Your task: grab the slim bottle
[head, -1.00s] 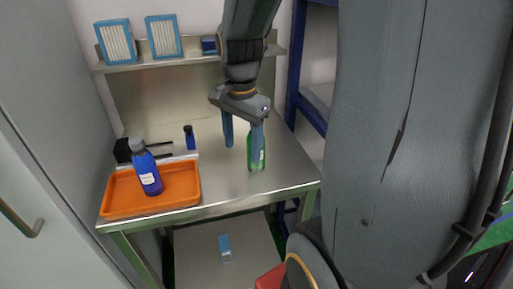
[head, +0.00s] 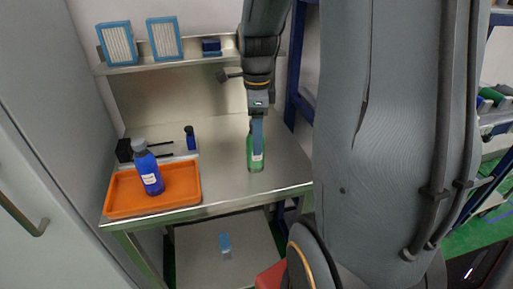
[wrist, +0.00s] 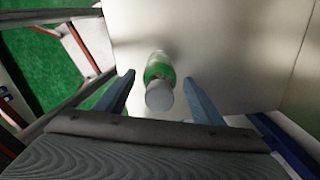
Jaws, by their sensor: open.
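A slim green bottle (head: 256,163) with a pale label stands upright on the right part of the metal table (head: 220,180). In the wrist view the bottle (wrist: 159,70) has a grey-white cap and shows between the two blue fingers of my gripper (wrist: 158,80). The gripper is open, with a gap on both sides of the bottle. In the head view my gripper (head: 257,135) points down over the bottle, its fingers nearly in line, and hides the bottle's upper part.
An orange tray (head: 120,198) holds a larger blue bottle (head: 148,168) at the left. A small dark blue bottle (head: 190,138) stands behind it, near a black holder (head: 124,151). A shelf (head: 190,61) with blue-framed filters (head: 117,43) runs along the back. The table between tray and green bottle is clear.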

